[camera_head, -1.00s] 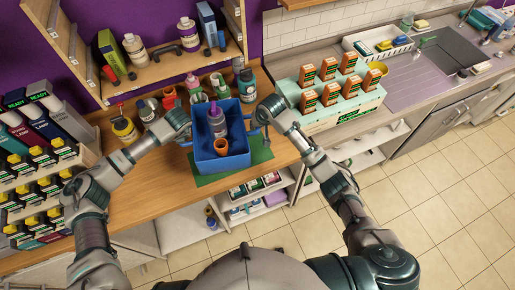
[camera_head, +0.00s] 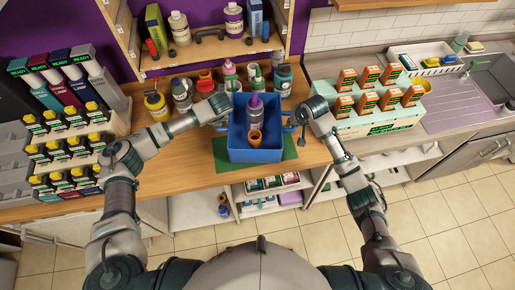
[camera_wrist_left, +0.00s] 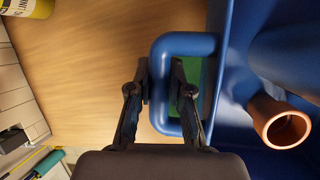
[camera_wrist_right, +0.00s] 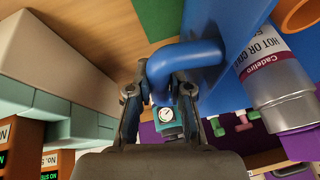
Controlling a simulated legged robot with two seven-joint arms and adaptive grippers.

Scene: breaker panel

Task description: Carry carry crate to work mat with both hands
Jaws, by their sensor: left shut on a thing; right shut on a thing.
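The blue carry crate (camera_head: 255,156) sits over the green work mat (camera_head: 289,166), which shows at its front and sides. I cannot tell whether the crate touches the mat. It holds an orange cup (camera_head: 255,136) and a purple-capped bottle (camera_head: 255,108). My left gripper (camera_head: 226,120) is shut on the crate's left handle, seen in the left wrist view (camera_wrist_left: 185,42). My right gripper (camera_head: 303,118) is shut on the right handle, seen in the right wrist view (camera_wrist_right: 185,55). The crate looks about level.
Bottles and cups stand behind the crate, including a yellow one (camera_head: 156,104) and a teal one (camera_head: 282,80). A pale green rack with orange boxes (camera_head: 378,126) is close on the right. Wooden counter (camera_head: 185,160) is clear left of the mat.

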